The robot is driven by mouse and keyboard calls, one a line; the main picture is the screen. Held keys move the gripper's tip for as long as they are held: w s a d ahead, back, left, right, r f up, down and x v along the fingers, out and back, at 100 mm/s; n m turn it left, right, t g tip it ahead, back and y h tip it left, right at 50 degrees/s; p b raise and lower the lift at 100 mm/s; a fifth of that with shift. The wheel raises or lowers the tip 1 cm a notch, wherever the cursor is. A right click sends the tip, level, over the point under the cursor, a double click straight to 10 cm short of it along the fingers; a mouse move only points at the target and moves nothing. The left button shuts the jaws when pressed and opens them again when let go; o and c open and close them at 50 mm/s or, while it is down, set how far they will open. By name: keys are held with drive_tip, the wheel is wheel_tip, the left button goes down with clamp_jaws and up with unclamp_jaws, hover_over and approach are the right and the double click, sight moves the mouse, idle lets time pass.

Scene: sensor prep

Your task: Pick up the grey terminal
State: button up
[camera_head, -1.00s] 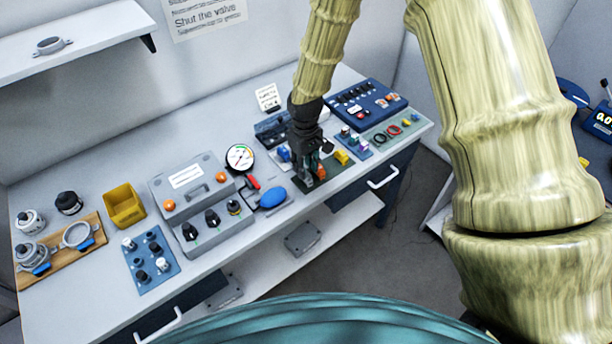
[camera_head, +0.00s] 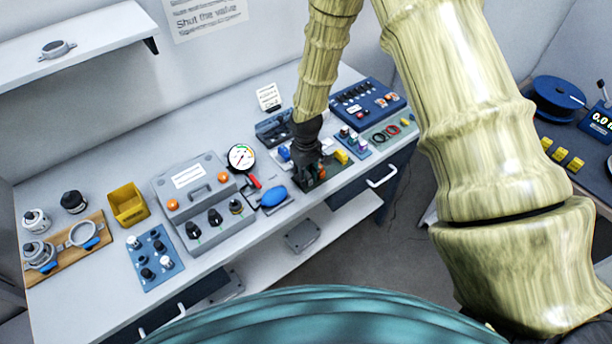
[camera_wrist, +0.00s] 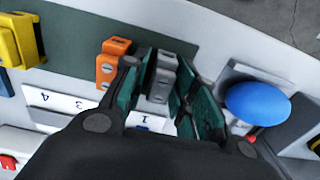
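The grey terminal (camera_wrist: 161,78) is a small upright block, seen in the wrist view between the two fingers of my gripper (camera_wrist: 172,92). The fingers are apart, one on each side of it. The left pad is very close to the block, and I cannot tell whether it touches. A gap shows toward the right pad. In the head view my gripper (camera_head: 307,182) is low over the dark green mat (camera_wrist: 75,45), and the grey terminal is hidden behind it there.
An orange terminal (camera_wrist: 112,62) stands close left of my left finger. A yellow terminal (camera_wrist: 20,38) is farther left. Numbered white labels (camera_wrist: 62,101) lie alongside. A blue rounded knob (camera_wrist: 258,104) is close right of my fingers. A pressure gauge (camera_head: 241,158) stands on the bench.

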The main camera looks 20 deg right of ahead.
drive_tip(key=c, duration=0.5)
drive_tip(key=shift+r, duration=0.15)
drive_tip(key=shift+w+r+b, duration=0.1)
drive_tip(key=shift+r+b, duration=0.65)
drive_tip(key=shift+r, duration=0.2)
drive_tip(key=s+a+r+b, duration=0.1)
drive_tip(key=s+a+b, duration=0.1)
drive_tip(key=s, duration=0.5)
drive_tip(key=s+a+r+b, duration=0.1)
drive_tip(key=s+a+b, duration=0.2)
drive_tip(key=s, duration=0.5)
drive_tip(key=shift+s+r, duration=0.2)
drive_tip(key=shift+r, duration=0.2)
